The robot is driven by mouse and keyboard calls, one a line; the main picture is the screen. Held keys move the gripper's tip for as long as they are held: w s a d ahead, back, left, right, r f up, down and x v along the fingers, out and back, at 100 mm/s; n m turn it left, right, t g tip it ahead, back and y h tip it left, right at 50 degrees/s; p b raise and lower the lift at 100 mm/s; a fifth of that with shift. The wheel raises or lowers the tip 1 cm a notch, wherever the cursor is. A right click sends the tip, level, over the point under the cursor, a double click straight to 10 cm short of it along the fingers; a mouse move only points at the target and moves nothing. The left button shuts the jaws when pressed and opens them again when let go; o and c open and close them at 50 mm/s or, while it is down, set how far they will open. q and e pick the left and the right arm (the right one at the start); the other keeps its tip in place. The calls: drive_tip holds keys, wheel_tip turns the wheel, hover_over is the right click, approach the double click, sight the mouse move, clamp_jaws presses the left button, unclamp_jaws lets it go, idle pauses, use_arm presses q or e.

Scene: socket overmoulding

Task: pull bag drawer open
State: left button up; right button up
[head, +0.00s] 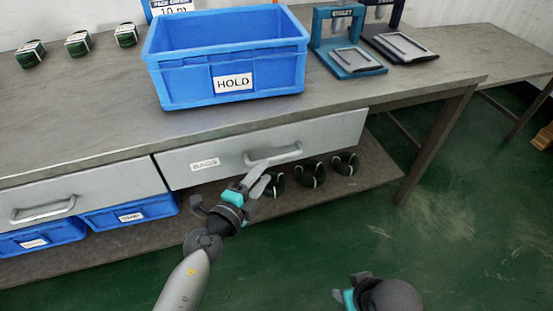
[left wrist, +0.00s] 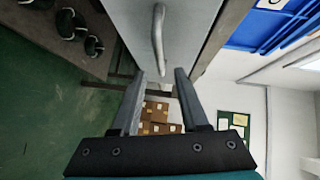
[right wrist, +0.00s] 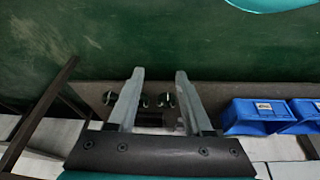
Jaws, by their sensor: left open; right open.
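The grey bag drawer (head: 230,153), labelled BAGS, sits under the workbench top and looks closed. Its bar handle (head: 273,154) is on the front; in the left wrist view the handle (left wrist: 158,40) lies just beyond the fingertips, roughly between their lines. My left gripper (head: 262,178) is open and empty, just below and in front of the handle; I see no clear contact. The left fingers also show in the left wrist view (left wrist: 163,76). My right gripper (right wrist: 160,75) is open and empty over the floor, away from the drawer; in the head view it is at the lower right.
A blue HOLD bin (head: 190,83) stands on the bench top (head: 90,110) above the drawer. A second drawer (head: 85,193) is to the left. Blue bins (head: 130,212) and dark coils (head: 312,174) sit on the lower shelf (head: 372,180). The green floor in front is clear.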

sight(276, 158)
use_arm(q)
drive_tip(key=shift+b+x, duration=1.35)
drive_tip(key=shift+x, duration=2.4)
use_arm(e)
drive_tip(key=shift+t, duration=0.8)
drive_tip(key=shift+w+a+r, duration=0.15)
drive_tip(key=shift+a+r, duration=0.05)
drive_tip(key=shift+r, duration=1.15)
drive_tip(key=shift+w+a+r, duration=0.15)
drive_tip(key=shift+r, duration=1.15)
use_arm(q)
clamp_jaws()
